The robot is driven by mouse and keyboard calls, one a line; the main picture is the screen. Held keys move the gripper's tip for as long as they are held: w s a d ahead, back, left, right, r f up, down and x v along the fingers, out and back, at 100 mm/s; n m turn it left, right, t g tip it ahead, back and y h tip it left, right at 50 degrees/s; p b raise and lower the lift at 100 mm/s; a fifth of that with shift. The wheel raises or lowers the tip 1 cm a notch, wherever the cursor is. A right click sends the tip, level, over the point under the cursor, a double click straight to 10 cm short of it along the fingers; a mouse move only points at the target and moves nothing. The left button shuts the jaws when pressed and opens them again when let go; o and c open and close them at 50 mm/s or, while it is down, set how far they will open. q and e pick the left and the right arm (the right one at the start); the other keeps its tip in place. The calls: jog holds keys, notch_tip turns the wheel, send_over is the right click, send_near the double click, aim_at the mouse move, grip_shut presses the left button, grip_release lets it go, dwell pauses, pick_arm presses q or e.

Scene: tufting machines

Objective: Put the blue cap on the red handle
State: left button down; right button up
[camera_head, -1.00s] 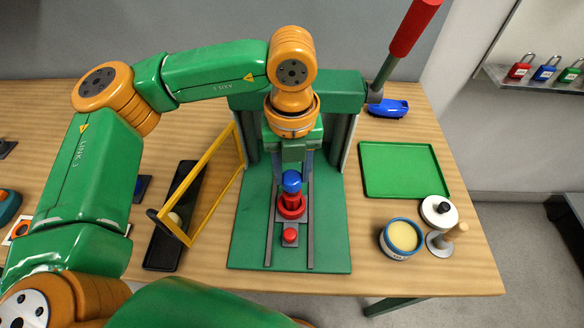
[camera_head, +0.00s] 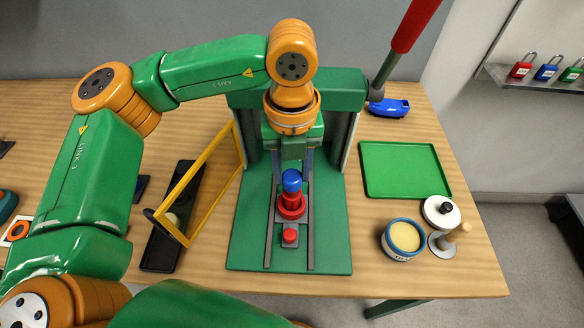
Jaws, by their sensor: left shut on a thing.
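The blue cap (camera_head: 292,181) is between the fingers of my left gripper (camera_head: 292,172), which points down over the green press base. A red stem shows directly under the cap, rising from a round red piece (camera_head: 291,208) on the grey slide. Whether the cap touches the stem or sits slightly above it cannot be told. A long lever with a red handle (camera_head: 412,25) leans up to the right at the back right of the press. My right gripper is not in view.
A small red knob (camera_head: 290,236) is in front. A yellow frame (camera_head: 201,182) and black tray (camera_head: 160,248) stand left. A green tray (camera_head: 404,170), blue tub (camera_head: 403,238), white-topped roller (camera_head: 440,211) and blue stapler-like tool (camera_head: 389,108) are right.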

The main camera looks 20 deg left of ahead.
pick_arm(q)
jog(key=shift+f, duration=0.1)
jog(key=shift+f+b, duration=0.2)
jog(key=shift+b, duration=0.3)
jog(key=shift+f, duration=0.1)
dwell(0.4)
jog(key=shift+f+b, duration=0.15)
jog(key=shift+b, duration=0.3)
dwell(0.4)
jog(key=shift+c, duration=0.2)
grip_release()
dwell(0.4)
